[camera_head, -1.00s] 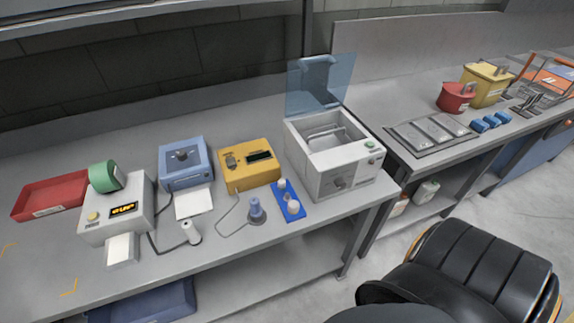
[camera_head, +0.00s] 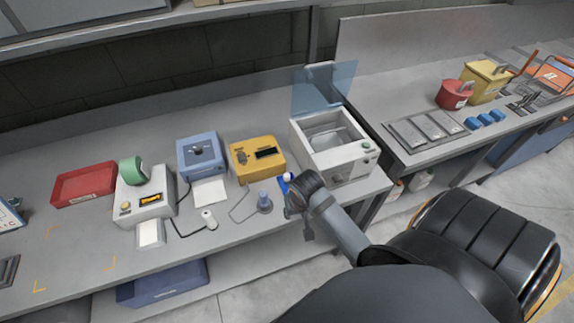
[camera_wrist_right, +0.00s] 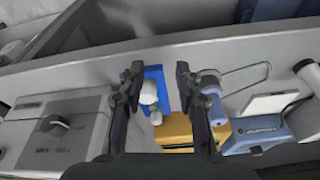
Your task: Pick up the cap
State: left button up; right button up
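A small blue tray (camera_wrist_right: 154,74) holds two small white pieces. One is a white round-topped piece (camera_wrist_right: 148,93), which looks like a cap; the other white piece (camera_wrist_right: 157,118) sits just below it in the right wrist view. I cannot tell for sure which is the cap. My right gripper (camera_wrist_right: 160,70) is open, with its fingers on either side of the blue tray in that view and nothing held. In the head view my right gripper (camera_head: 298,198) is over the tray and hides most of it; a bit of white (camera_head: 287,177) shows. My left gripper is not in view.
A white open-lidded bath (camera_head: 335,150) stands right of the gripper. A blue-grey knobbed post (camera_head: 264,202) with a wire stands close at left. The yellow box (camera_head: 256,160), blue box (camera_head: 200,156) and grey display unit (camera_head: 145,195) stand further left. The front edge is clear.

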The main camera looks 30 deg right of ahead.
aim_at(286, 175)
jog(key=w+d+m, duration=0.1)
jog(key=w+m, duration=0.1)
jog(key=m, duration=0.1)
jog(key=w+d+r+m, duration=0.1)
jog(key=w+m, duration=0.2)
jog(key=w+d+r+m+g, duration=0.1)
jog(key=w+m, duration=0.2)
jog(key=shift+w+r, duration=0.2)
jog(key=shift+w, duration=0.05)
jog(key=w+d+r+m+g, duration=0.2)
jog(key=w+d+r+m, duration=0.2)
jog(key=w+r+m, duration=0.45)
jog(key=shift+m+y, duration=0.4)
jog(key=shift+m, duration=0.25)
jog(key=f+b, duration=0.3)
jog(key=f, duration=0.1)
jog(key=s+f+b, duration=0.1)
jog(key=f+b, duration=0.3)
jog(key=s+f+b, duration=0.1)
jog(key=f+b, duration=0.2)
jog(key=f, duration=0.1)
jog(key=shift+a+f, duration=0.2)
jog(key=shift+f, duration=0.2)
jog(key=shift+r, duration=0.15)
jog(key=shift+c, duration=0.4)
jog(key=c, duration=0.4)
